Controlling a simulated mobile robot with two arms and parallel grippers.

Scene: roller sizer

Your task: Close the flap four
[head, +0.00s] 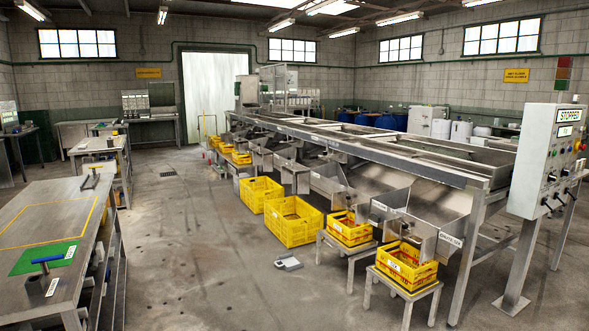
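The roller sizer (420,168) is a long metal machine running from the right foreground to the back. Several sloped metal chutes hang along its near side, including the front chute (428,236) with a small white label. I cannot tell which part is flap four, or whether it is open or shut. A grey control panel (545,140) stands on a post at the right. Its screen (569,115) reads STOPPED, and several dark levers or knobs show at its lower edge. Neither of my grippers is in view.
Yellow crates stand below the chutes; the nearest crate (407,268) sits on a stool (404,288). A larger crate (293,222) is on the floor. A grey object (288,262) lies nearby. A metal workbench (50,225) fills the left. The floor between is mostly clear.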

